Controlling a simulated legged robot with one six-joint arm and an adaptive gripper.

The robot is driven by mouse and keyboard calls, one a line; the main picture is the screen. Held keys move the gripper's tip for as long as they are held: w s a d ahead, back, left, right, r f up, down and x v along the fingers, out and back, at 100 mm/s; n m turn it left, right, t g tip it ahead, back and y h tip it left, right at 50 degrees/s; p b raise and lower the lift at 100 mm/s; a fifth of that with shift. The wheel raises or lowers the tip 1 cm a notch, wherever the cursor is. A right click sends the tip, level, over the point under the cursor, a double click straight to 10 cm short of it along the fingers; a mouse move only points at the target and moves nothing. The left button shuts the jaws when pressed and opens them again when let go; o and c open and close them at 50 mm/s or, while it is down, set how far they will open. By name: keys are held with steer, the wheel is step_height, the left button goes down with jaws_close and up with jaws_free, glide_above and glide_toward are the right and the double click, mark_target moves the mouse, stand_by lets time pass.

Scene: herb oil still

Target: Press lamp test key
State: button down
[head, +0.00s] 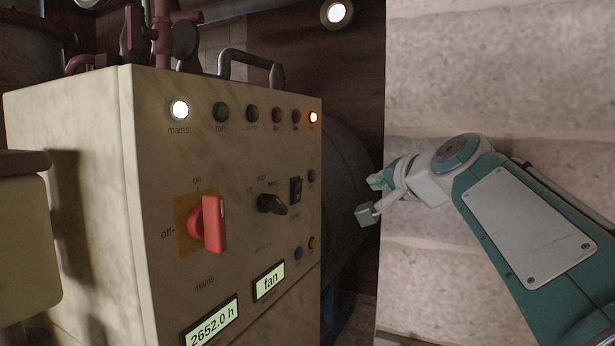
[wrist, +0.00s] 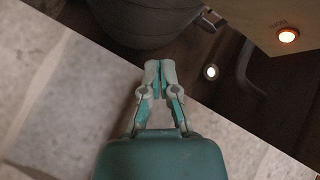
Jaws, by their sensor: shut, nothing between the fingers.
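The cream control box (head: 150,215) stands at left in the head view. The box corner with a lit orange lamp (wrist: 288,35) is at upper right there; no key shows.
The panel has a lit white mains lamp (head: 180,110), several dark lamps, a red mains switch (head: 210,224), a black selector knob (head: 271,204), a rocker switch (head: 295,190) and displays reading "2652.0 h" (head: 211,323) and "fan" (head: 268,281). A dark rounded vessel (head: 345,210) stands behind.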

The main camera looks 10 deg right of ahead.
mark_target(316, 179)
steer(key=shift+a, duration=0.3)
steer(key=shift+w+a, duration=0.8)
steer(key=shift+a, duration=0.3)
steer(key=shift+w+a, duration=0.8)
steer(key=shift+a, duration=0.35)
steer(key=shift+w+a, duration=0.8)
steer(key=shift+a, duration=0.3)
steer(key=shift+a, duration=0.1)
steer(key=shift+w+a, duration=0.2)
steer(key=shift+w+a, duration=0.2)
steer(key=shift+a, duration=0.1)
steer(key=shift+s+d, duration=0.5)
steer(key=shift+d, duration=0.05)
